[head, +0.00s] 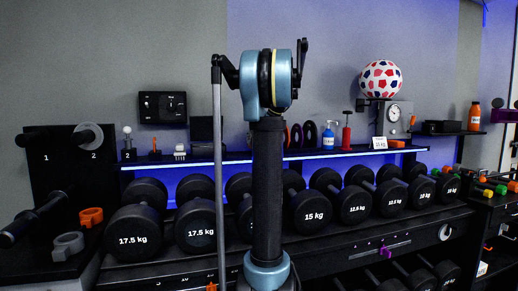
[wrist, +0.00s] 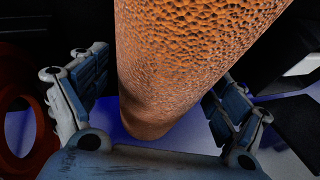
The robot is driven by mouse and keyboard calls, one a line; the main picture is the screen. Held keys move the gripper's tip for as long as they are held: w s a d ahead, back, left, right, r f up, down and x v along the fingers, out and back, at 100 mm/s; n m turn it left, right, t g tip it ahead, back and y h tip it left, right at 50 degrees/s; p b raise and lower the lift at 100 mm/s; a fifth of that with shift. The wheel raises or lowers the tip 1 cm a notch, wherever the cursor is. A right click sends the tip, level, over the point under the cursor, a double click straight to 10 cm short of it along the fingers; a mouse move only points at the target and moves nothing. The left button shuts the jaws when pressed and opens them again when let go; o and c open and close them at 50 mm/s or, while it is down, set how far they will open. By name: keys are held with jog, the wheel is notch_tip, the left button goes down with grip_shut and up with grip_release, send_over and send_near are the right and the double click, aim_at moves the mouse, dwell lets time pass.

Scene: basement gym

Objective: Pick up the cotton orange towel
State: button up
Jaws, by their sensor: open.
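The orange towel (wrist: 190,60) looks like a thick roll with a pitted, rough surface. It fills the middle of the wrist view, running from the top edge down to a rounded lower end. My gripper (wrist: 162,104) is open, with one blue-grey finger on each side of the towel. Dark gaps show beside the roll, most clearly at the left finger; I cannot tell whether the right finger touches it. In the head view my own arm stands in front of the shelf and hides my gripper. I cannot make out the towel for certain there.
An orange-red ring (wrist: 22,140) is close by my left finger. In the head view, a narrow shelf (head: 345,154) holds a blue bottle (head: 328,139), a red pump bottle (head: 346,134) and dark rings (head: 310,134). Several dumbbells (head: 313,212) line the rack below.

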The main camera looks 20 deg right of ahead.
jog(key=shift+f, duration=0.1)
jog(key=shift+c, duration=0.6)
jog(key=c, duration=1.1)
